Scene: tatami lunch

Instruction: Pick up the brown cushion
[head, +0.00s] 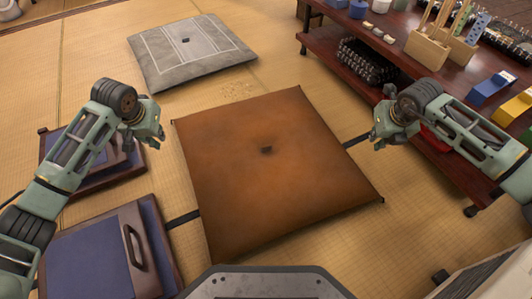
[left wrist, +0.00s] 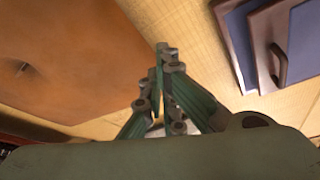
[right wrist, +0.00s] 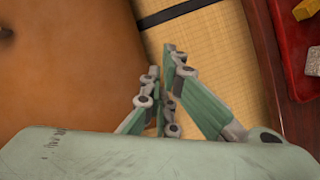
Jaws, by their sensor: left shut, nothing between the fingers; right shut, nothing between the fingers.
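The brown cushion (head: 290,180) is large and square with a dark tuft in its middle. It lies flat on the tatami in the centre of the head view. It also shows at the upper left of the left wrist view (left wrist: 70,70) and at the left of the right wrist view (right wrist: 70,70). My left gripper (head: 158,135) is shut and empty, just off the cushion's left corner. My right gripper (head: 380,138) is shut and empty, to the right of the cushion. Both are apart from it in the head view.
A grey cushion (head: 190,62) lies farther back. Dark wooden trays with blue panels (head: 85,255) lie at the lower left. A low dark wooden shelf (head: 335,45) with several items stands at the right. Bare tatami (head: 275,82) lies behind the brown cushion.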

